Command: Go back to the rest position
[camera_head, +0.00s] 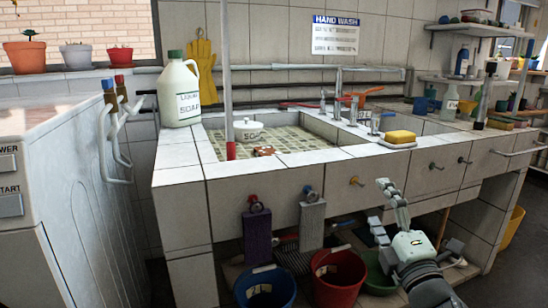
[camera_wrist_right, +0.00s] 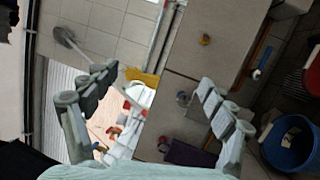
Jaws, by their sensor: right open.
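My right gripper (camera_head: 379,203) is in the lower right of the head view, in front of the tiled sink counter's front face and above the lower shelf. It also shows in the right wrist view (camera_wrist_right: 158,77), with its two fingers spread wide apart and nothing between them. My left gripper is not in view in either picture.
The tiled sink (camera_head: 290,142) holds a white pot (camera_head: 248,130). A soap jug (camera_head: 180,92) and a sponge (camera_head: 401,136) stand on the counter. Blue (camera_head: 265,288) and red (camera_head: 338,278) buckets sit below. A white machine (camera_head: 75,190) stands left.

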